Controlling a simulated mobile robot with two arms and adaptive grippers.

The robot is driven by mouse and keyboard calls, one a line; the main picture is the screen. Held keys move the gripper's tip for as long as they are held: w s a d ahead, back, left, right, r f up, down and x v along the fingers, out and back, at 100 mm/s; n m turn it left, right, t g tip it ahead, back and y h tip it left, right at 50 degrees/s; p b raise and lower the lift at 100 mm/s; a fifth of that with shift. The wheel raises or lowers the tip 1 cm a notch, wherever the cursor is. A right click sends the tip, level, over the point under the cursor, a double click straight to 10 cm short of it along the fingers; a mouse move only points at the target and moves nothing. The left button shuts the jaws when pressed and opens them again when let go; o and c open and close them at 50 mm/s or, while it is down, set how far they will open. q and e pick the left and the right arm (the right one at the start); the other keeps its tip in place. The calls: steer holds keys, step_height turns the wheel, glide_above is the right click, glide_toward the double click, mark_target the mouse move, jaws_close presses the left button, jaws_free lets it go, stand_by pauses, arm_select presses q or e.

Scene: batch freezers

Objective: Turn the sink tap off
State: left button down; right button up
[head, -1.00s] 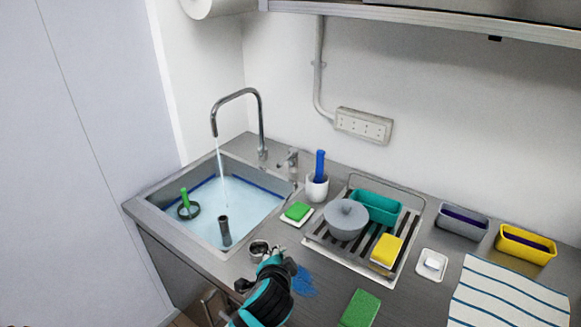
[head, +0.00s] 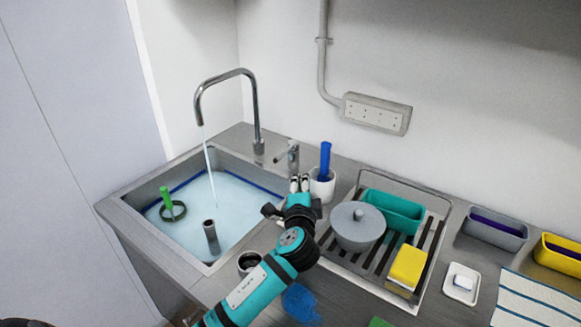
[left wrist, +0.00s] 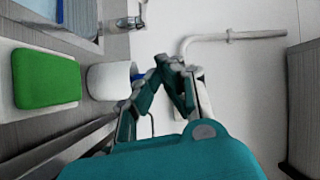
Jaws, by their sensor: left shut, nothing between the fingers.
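The tap's tall curved spout (head: 256,108) stands at the back of the sink (head: 150,235), and a stream of water runs from it. A small metal lever unit (head: 291,154) stands right of the spout; it also shows at the top of the left wrist view (left wrist: 131,21). My left gripper (head: 299,183) is shut and empty, over the counter by the sink's right edge. In the head view its tips are just below the lever, apart from it as far as I can tell. The gripper also shows in the left wrist view (left wrist: 172,72). My right gripper is not in view.
A white cup (head: 322,190) with a blue handle stands close right of the gripper. A green sponge (left wrist: 46,78) lies near the cup. A drying rack (head: 425,240) with a grey pot (head: 345,235) is further right. A drain pipe (head: 211,235) stands in the sink.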

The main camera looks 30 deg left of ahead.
arm_select(q)
steer(key=w+f, duration=0.2)
steer(key=p, duration=0.3)
glide_toward(286, 152)
steer(key=w, duration=0.3)
steer(key=shift+w+d+r, duration=0.1)
steer(key=shift+w+d, duration=0.05)
steer(key=shift+w, duration=0.15)
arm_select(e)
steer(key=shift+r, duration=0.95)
